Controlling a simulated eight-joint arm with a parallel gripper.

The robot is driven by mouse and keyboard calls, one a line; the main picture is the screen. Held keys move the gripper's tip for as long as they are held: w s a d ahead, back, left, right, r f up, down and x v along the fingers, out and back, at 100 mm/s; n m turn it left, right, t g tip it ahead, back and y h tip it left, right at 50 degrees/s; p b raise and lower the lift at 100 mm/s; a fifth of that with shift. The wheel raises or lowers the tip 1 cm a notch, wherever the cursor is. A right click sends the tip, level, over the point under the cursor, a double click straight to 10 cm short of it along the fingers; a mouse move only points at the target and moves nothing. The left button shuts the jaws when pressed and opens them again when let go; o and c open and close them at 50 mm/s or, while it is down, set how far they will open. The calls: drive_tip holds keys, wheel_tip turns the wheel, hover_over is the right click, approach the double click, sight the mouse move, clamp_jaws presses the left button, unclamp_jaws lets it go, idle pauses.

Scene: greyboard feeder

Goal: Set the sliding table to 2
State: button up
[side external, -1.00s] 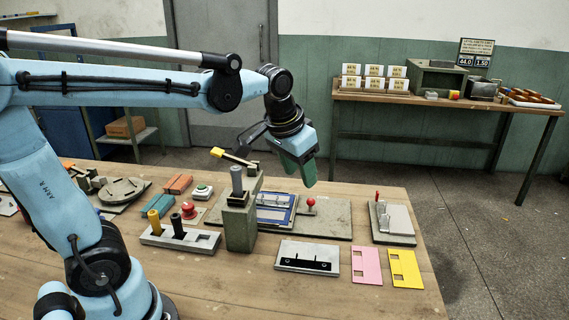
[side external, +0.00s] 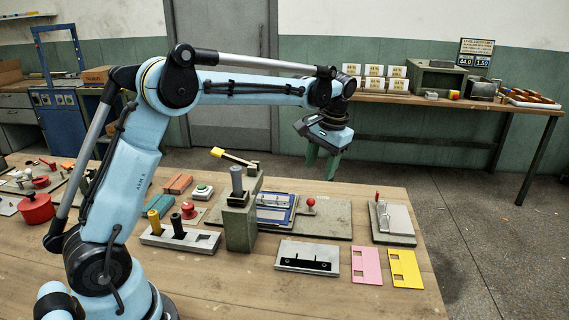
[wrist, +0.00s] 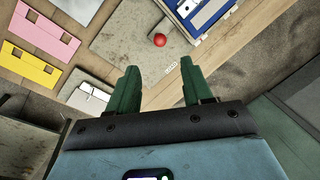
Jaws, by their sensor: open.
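A grey base board (side external: 335,222) lies on the bench, with a blue-framed plate (side external: 275,210) on it and a red ball knob (side external: 311,202) beside the plate. I take this to be the sliding table; its number marks are too small to read. In the wrist view, the red knob (wrist: 159,40) stands on the grey board, with the blue frame (wrist: 200,18) to its right and a small unreadable label (wrist: 171,67) near the board's edge. My gripper (side external: 322,170) is open and empty, high above the far side of the board. Its green fingers (wrist: 162,78) also show in the wrist view.
A grey post with a yellow-tipped lever (side external: 240,220) stands left of the knob. A red-handled fixture (side external: 393,222) is at right. Pink (side external: 366,265) and yellow (side external: 405,268) cards and a slotted metal plate (side external: 308,257) lie in front.

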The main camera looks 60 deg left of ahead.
sight(311, 199)
drive_tip(key=f, duration=0.3)
drive_tip(key=a+f, duration=0.1)
drive_tip(key=f, duration=0.3)
drive_tip(key=a+f, duration=0.1)
drive_tip(key=f, duration=0.2)
drive_tip(key=shift+s+f, duration=0.2)
clamp_jaws()
